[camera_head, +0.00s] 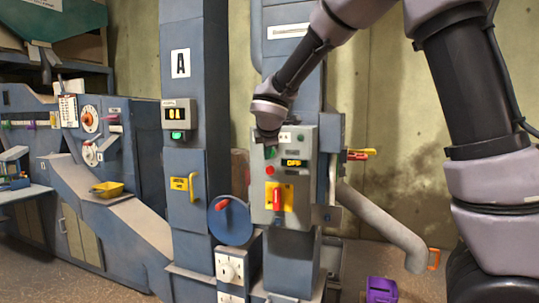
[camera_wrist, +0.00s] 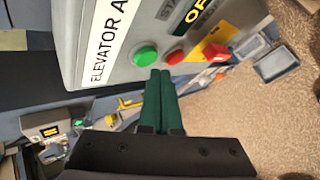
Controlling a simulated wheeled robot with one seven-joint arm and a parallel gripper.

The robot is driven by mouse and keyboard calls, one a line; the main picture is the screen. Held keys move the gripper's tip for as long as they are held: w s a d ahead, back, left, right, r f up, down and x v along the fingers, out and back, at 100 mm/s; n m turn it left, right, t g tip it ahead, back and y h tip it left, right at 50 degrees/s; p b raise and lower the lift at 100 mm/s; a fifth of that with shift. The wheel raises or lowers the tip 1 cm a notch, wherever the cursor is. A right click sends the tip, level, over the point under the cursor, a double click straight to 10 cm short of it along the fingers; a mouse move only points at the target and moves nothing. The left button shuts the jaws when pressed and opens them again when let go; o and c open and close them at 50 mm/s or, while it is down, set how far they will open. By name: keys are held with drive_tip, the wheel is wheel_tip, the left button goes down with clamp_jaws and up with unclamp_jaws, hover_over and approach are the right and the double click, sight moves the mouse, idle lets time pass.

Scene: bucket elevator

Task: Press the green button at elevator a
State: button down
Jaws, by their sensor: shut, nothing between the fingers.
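The elevator A control box (camera_head: 258,190) is a grey panel on a blue column. In the wrist view its label reads "ELEVATOR A" (camera_wrist: 108,40). The round green button (camera_wrist: 146,56) sits beside that label, with a red button (camera_wrist: 176,57) on its other side. In the head view a small green spot (camera_head: 270,153) shows just under my gripper (camera_head: 268,139). My gripper's dark green fingers (camera_wrist: 160,72) are shut and empty, with their tips very close to the green button in the picture. I cannot tell whether they touch it.
The box also carries a display reading OFF (camera_head: 294,162) and a red switch on a yellow plate (camera_head: 288,191). Left of it are a blue wheel with a red handle (camera_head: 230,222) and a column marked A (camera_head: 181,95). A grey pipe (camera_head: 385,228) slopes down to the right.

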idle(0.8)
drive_tip(key=shift+w+d, duration=0.15)
drive_tip(key=shift+w, duration=0.3)
drive_tip(key=shift+w+d, duration=0.2)
drive_tip(key=shift+w, duration=0.25)
idle(0.6)
drive_tip(key=shift+s+a, duration=0.3)
drive_tip(key=shift+s, duration=0.55)
drive_tip(key=s, duration=0.1)
drive_tip(key=s+a, duration=0.1)
drive_tip(key=s, duration=0.2)
drive_tip(key=shift+s+a, duration=0.35)
drive_tip(key=shift+s, duration=0.05)
idle(0.5)
